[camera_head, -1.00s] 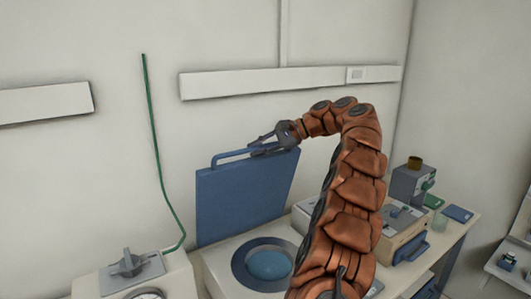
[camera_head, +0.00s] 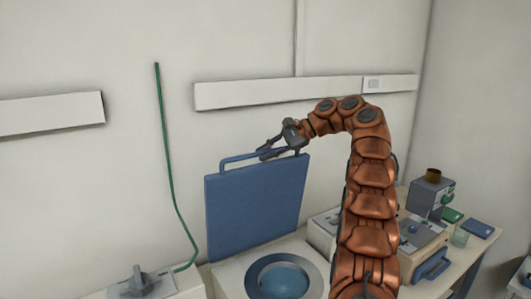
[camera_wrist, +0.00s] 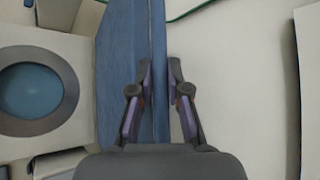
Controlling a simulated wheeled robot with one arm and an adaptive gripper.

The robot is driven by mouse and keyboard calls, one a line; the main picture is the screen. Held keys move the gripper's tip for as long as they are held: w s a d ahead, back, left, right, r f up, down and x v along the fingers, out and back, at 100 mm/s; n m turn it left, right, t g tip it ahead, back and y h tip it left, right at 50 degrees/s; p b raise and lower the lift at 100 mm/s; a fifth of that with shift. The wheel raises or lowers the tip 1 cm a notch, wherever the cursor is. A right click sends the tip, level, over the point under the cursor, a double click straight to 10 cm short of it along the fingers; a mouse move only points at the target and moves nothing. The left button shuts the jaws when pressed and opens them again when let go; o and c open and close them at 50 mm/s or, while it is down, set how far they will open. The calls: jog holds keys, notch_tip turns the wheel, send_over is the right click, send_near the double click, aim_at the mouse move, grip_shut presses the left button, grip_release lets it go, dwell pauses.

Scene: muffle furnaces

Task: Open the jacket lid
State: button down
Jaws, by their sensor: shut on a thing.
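The blue jacket lid (camera_head: 255,203) stands raised, close to upright, behind the round opening (camera_head: 283,280) of the white unit. A blue bar handle (camera_head: 240,160) runs along its top edge. My gripper (camera_head: 268,150) is at the right part of this handle. In the wrist view my gripper (camera_wrist: 159,95) has its two fingers on either side of the blue handle bar (camera_wrist: 160,60), shut on it. The lid (camera_wrist: 117,60) shows to the left of the bar there, with the round opening (camera_wrist: 32,98) beyond it.
A green cable (camera_head: 164,150) hangs on the wall left of the lid. A grey knob (camera_head: 139,280) is at the lower left. A device (camera_head: 431,196), a glass beaker (camera_head: 460,236) and a blue pad (camera_head: 479,229) are on the right bench. The wall is close behind the lid.

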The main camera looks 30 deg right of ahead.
jog(key=shift+w+a+f, duration=0.15)
jog(key=shift+a+f, duration=0.15)
jog(key=shift+a, duration=0.1)
jog(key=c, duration=1.5)
grip_release()
jog(key=shift+w+a, duration=0.1)
jog(key=shift+a, duration=0.05)
jog(key=shift+o, duration=1)
jog(key=shift+w+a, duration=0.1)
jog(key=shift+a, duration=0.25)
jog(key=shift+o, duration=0.8)
jog(key=shift+d, duration=0.25)
jog(key=shift+s+d, duration=0.2)
jog(key=shift+d, duration=0.05)
jog(key=shift+d+r, duration=0.15)
